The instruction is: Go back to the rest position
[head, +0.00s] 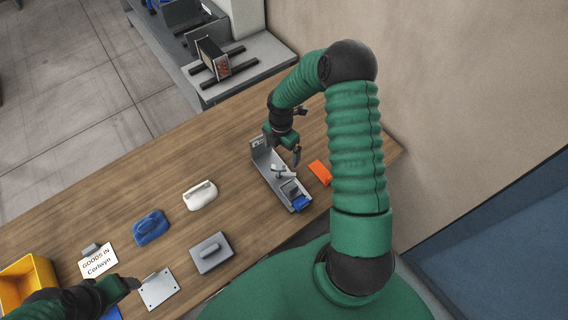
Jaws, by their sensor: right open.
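My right gripper (296,156) is open above the far end of a grey metal fixture (265,170) on the wooden table (110,205). The fixture carries small light metal parts in its middle and a blue part (301,203) at its near end. I cannot tell whether the fingers touch the fixture. My green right arm arches over the table's right side. My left gripper (133,284) is at the lower left, beside a flat grey plate (158,289); its fingers are too small to read.
An orange block (320,172) lies right of the fixture. A white holder (200,195), a blue holder (151,227) and a grey block (211,252) lie to the left. A "GOODS IN" sign (98,262) and a yellow bin (28,278) are at lower left. A wall is on the right.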

